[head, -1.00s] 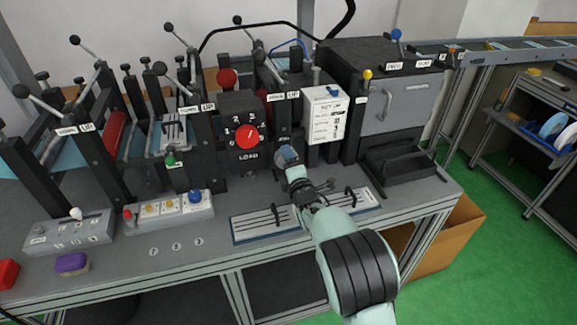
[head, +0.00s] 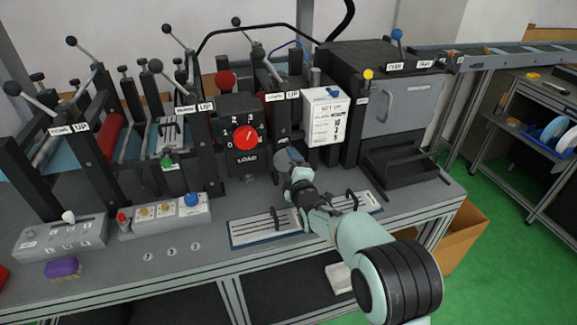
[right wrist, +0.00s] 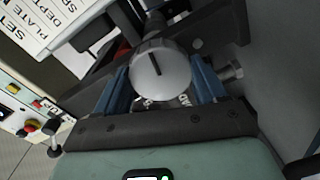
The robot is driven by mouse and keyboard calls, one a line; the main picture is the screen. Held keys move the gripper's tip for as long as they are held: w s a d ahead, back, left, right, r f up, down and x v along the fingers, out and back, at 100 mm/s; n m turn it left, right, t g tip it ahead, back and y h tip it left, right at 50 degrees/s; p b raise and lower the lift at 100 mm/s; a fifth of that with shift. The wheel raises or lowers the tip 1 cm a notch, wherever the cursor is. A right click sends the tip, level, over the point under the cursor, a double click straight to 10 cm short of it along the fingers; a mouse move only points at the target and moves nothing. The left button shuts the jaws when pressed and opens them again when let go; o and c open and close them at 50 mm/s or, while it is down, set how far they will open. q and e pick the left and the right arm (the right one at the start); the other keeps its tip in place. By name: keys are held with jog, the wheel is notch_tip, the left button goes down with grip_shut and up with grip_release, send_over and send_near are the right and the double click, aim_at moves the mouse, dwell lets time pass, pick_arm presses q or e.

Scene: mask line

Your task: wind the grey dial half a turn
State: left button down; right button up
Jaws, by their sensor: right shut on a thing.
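The grey dial (head: 284,157) is a round knob low on the front of the machine, right of the red dial marked LOAD. In the right wrist view the grey dial (right wrist: 161,76) faces the camera, with a dark line on its face running roughly up and down in that picture. My right gripper (head: 291,164) is at the dial. Its blue fingers (right wrist: 161,88) stand on either side of the dial, shut on it. The gripper partly hides the dial in the head view. My left gripper is not in view.
The red dial (head: 245,137) and a white set-up card (head: 325,122) are close beside the grey dial. A button box (head: 170,212) stands left.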

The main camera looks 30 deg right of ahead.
jog(key=o, duration=1)
jog(key=shift+o, duration=0.2)
jog(key=p+v, duration=0.2)
jog(key=v, duration=1.1)
jog(key=shift+s, duration=0.25)
